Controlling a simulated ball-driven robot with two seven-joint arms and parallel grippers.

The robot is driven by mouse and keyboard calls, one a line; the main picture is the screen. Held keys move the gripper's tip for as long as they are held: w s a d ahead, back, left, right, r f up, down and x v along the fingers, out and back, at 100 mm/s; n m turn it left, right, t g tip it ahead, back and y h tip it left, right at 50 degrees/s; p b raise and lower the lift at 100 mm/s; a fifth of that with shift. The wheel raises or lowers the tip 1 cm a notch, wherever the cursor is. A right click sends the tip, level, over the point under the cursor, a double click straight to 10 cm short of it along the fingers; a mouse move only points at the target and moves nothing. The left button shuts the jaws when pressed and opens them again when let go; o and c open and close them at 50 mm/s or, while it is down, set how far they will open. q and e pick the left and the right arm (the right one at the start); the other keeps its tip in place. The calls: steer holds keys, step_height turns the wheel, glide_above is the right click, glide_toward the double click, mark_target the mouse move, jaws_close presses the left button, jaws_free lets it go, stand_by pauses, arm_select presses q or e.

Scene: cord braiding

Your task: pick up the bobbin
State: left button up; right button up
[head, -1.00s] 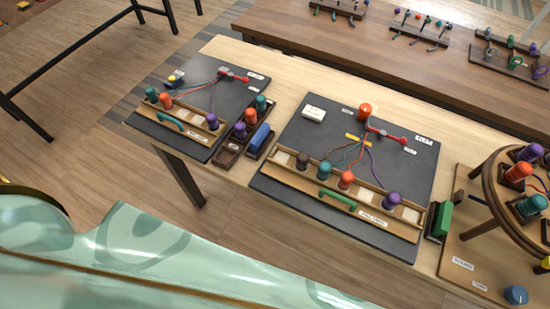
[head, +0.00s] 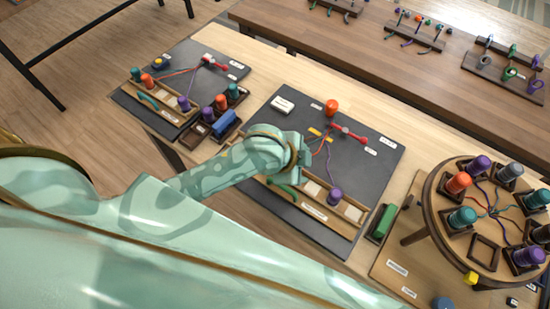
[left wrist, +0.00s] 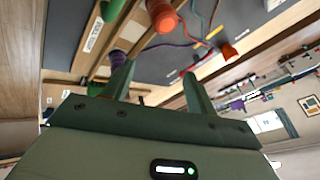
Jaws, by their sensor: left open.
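Two purple and orange bobbins stand on the middle black board (head: 375,175): a purple bobbin (head: 335,197) in the front wooden tray and an orange bobbin (head: 331,106) at the back, with coloured cords between. My left arm reaches over the tray's left part and hides the other bobbins there; its gripper is hidden in the head view. In the left wrist view my left gripper (left wrist: 157,70) is open and empty. Ahead of its fingers is an orange bobbin (left wrist: 160,15); a purple bobbin (left wrist: 117,58) shows by the left finger. My right gripper is not in view.
A second board (head: 165,65) with bobbins lies at the left. A round wooden stand (head: 432,205) with several bobbins is at the right. A green block (head: 382,222) lies beside the middle board. A brown table (head: 400,75) runs behind.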

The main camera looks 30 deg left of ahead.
arm_select(q)
step_height(320, 180, up, 3)
steer(key=w+d+m+g, duration=0.2)
steer(key=m, duration=0.3)
steer(key=a+r+m+g+y, duration=0.3)
steer(key=a+r+g, duration=0.15)
steer(key=a, duration=0.65)
steer(key=shift+t, duration=0.35)
steer(key=f+b, duration=0.1)
steer(key=f, duration=0.2)
steer(key=f+b, duration=0.1)
steer(key=f, duration=0.2)
steer(key=f+b, duration=0.1)
steer(key=f, duration=0.2)
steer(key=shift+w+f, duration=0.35)
steer(key=shift+w, duration=0.05)
steer(key=f+b, duration=0.1)
steer(key=f, duration=0.1)
steer(key=f+b, duration=0.1)
steer(key=f, duration=0.1)
steer(key=f+b, duration=0.1)
steer(key=f, duration=0.1)
steer(key=shift+w, duration=0.3)
steer(key=shift+r, duration=0.1)
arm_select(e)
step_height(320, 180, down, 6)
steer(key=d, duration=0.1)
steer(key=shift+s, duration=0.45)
arm_select(q)
steer(key=c, duration=1.1)
